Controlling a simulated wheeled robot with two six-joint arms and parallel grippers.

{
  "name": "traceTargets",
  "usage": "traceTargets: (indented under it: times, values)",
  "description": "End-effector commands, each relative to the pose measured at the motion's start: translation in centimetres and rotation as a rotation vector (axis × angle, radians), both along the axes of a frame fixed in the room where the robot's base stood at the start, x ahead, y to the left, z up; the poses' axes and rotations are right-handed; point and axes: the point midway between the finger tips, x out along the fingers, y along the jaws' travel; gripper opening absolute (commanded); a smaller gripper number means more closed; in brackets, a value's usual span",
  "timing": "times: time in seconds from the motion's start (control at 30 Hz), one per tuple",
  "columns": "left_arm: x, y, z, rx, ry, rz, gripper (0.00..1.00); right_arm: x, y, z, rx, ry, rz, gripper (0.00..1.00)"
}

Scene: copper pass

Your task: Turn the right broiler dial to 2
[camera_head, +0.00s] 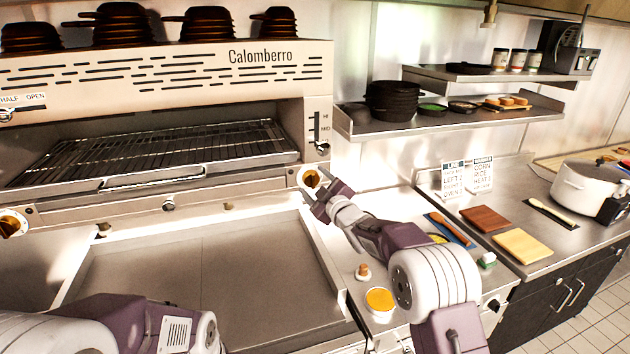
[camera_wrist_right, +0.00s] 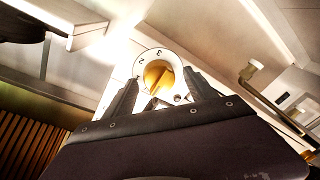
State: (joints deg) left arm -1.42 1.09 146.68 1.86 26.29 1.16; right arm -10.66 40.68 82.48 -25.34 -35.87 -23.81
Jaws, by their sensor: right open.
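The right broiler dial (camera_head: 310,178) is a brass-coloured knob on a round white plate, at the lower right corner of the broiler front. It also shows in the right wrist view (camera_wrist_right: 158,75), where the numbers 2 and 3 are readable on the plate's upper edge. The knob's exact setting is hard to read. My right gripper (camera_head: 316,194) is open and close in front of the dial. In the wrist view its two dark fingers (camera_wrist_right: 160,92) stand on either side of the dial's lower part; I cannot tell whether they touch it. My left gripper is out of view.
The left broiler dial (camera_head: 12,224) is at the far left. The broiler rack (camera_head: 160,155) is above a flat griddle (camera_head: 200,270). A small yellow-filled container (camera_head: 380,300) and a cork-topped bottle (camera_head: 362,272) stand below my right forearm. Shelves (camera_head: 450,120) hang at right.

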Motion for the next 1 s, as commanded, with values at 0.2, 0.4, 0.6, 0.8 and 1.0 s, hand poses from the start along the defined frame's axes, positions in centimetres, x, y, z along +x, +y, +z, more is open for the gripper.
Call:
traceTargets:
  times: [0.2,0.4,0.6,0.8,1.0]
  values:
    - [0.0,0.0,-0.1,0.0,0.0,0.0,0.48,0.0,0.0,0.0,0.0,0.0,0.0,0.43]
    - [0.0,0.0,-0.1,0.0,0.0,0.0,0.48,0.0,0.0,0.0,0.001,0.0,-0.001,0.03]
    - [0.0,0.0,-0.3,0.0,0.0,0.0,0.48,0.0,0.0,0.0,0.025,0.006,0.001,0.03]
    - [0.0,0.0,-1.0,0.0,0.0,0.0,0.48,-0.1,0.0,-0.2,0.119,0.036,0.001,0.03]
    - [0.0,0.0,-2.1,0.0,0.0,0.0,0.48,-0.1,0.1,-0.3,0.281,0.088,0.002,0.03]
